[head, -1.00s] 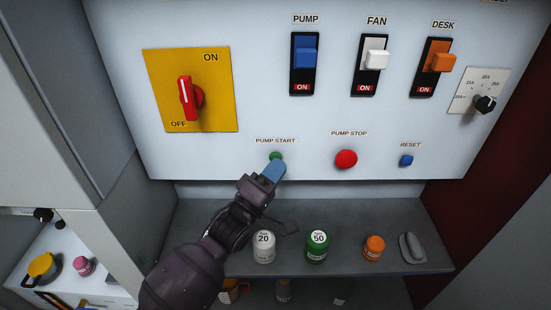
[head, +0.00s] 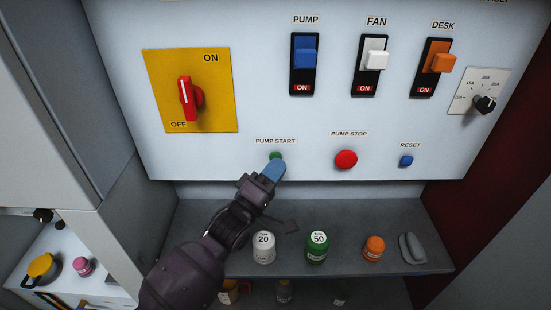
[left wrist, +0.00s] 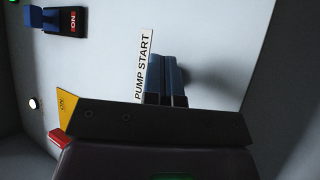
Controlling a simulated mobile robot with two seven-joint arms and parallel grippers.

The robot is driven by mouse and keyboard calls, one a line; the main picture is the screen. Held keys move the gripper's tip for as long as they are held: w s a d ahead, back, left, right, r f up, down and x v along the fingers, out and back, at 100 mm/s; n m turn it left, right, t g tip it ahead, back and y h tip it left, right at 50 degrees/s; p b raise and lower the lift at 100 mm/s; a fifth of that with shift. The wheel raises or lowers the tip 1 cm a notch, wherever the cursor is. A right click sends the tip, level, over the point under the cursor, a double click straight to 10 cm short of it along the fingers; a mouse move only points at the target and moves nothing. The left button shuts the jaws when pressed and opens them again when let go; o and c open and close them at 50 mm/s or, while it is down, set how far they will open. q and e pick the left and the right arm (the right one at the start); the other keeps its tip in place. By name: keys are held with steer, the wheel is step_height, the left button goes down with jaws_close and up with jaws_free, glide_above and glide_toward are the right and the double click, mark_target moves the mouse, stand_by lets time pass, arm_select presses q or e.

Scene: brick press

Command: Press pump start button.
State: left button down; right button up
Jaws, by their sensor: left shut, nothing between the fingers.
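The green pump start button (head: 275,156) is on the white panel (head: 230,150), under the "PUMP START" label (head: 275,141). My left gripper (head: 274,170) is shut and empty, its blue fingertips right at the button and covering its lower part in the head view. I cannot tell whether they touch it. In the left wrist view, the shut blue fingers of my left gripper (left wrist: 168,75) lie beside the "PUMP START" label (left wrist: 144,65), and the button is hidden behind them. My right gripper is not in view.
To the right are the red pump stop button (head: 346,159) and the blue reset button (head: 406,160). Above are a red rotary switch (head: 186,98) and the pump (head: 305,60), fan and desk switches. A grey shelf (head: 340,262) below holds several jars.

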arm_select(q)
steer(key=shift+s+p, duration=0.35)
steer(key=shift+s, duration=0.45)
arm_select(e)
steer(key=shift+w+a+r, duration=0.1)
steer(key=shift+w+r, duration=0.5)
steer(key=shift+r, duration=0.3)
arm_select(q)
steer(key=s+p, duration=0.2)
steer(key=s, duration=0.3)
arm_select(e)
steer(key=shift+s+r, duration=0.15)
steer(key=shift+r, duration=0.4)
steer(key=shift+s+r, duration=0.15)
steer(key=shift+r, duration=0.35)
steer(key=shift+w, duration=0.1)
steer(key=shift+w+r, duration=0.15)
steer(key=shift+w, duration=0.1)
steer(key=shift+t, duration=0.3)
